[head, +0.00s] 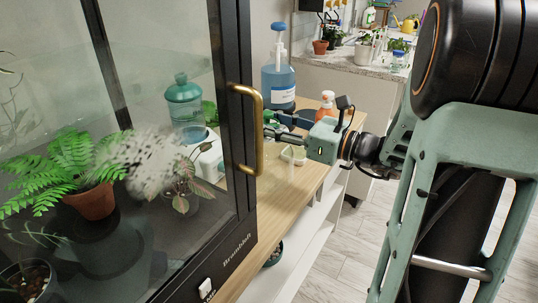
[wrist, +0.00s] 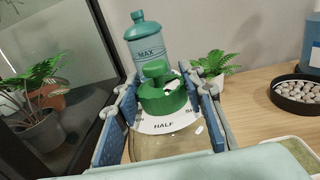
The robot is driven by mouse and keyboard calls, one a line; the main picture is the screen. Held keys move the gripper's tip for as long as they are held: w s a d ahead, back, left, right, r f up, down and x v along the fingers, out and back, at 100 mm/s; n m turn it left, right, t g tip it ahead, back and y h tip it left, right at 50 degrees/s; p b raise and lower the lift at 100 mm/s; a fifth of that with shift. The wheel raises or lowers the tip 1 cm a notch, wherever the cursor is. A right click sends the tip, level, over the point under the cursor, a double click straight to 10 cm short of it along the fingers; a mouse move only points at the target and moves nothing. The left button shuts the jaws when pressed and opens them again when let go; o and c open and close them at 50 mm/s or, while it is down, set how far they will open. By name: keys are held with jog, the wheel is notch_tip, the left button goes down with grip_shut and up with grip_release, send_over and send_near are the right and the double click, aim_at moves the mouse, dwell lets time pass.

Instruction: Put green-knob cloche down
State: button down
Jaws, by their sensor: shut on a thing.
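The green-knob cloche has a green knob (wrist: 163,97) above a white ring marked HALF and a clear, tinted body (wrist: 165,145) in the wrist view. My gripper (wrist: 161,115) has its two blue-padded fingers on either side of the cloche's top and is shut on it. In the head view my gripper (head: 270,132) reaches in from the right over the wooden counter (head: 262,222), beside the cabinet's brass handle.
A teal bottle marked MAX (wrist: 147,45) stands close behind the cloche, with a small potted plant (wrist: 215,72) right of it. A black pebble tray (wrist: 297,92) and a shallow pale tray (wrist: 288,152) lie right. The glass cabinet (head: 236,245) borders the left. A blue pump bottle (head: 278,82) stands behind.

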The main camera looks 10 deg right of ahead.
aim_at(268, 142)
jog(key=shift+f+b, duration=0.8)
jog(key=shift+f, duration=1.75)
jog(key=shift+f, duration=0.1)
jog(key=c, duration=1.3)
grip_release()
jog(key=shift+o, duration=0.2)
